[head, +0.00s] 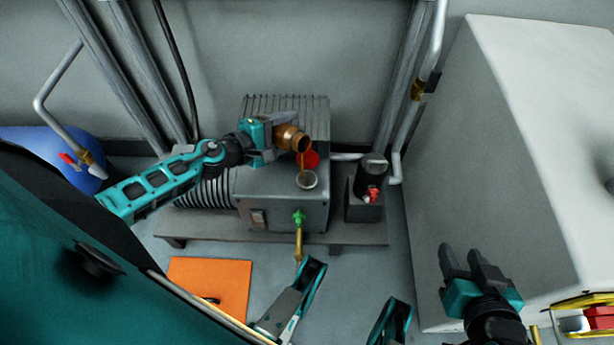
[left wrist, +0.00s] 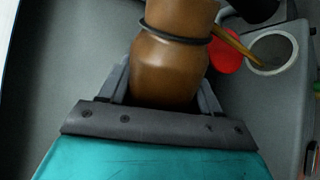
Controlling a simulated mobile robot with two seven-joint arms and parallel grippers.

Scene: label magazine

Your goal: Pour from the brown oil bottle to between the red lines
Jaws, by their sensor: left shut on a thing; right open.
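The brown oil bottle (head: 291,138) is held tilted in my left gripper (head: 276,138), above the grey pump housing. It also shows between the fingers in the left wrist view (left wrist: 172,62). An amber stream (head: 301,162) runs from its mouth to the round filler opening (head: 307,180) on top of the housing; the stream shows in the left wrist view (left wrist: 236,45) too. A red round cap (head: 310,158) shows just behind the stream. The red lines cannot be made out. My right gripper (head: 474,262) is open and empty at the lower right, away from the pump.
A black canister (head: 365,190) with a red valve stands right of the pump. A green-handled brass tap (head: 299,218) is on its front. A large white cabinet (head: 520,150) fills the right. An orange mat (head: 211,284) lies on the floor. A blue tank (head: 50,155) is at left.

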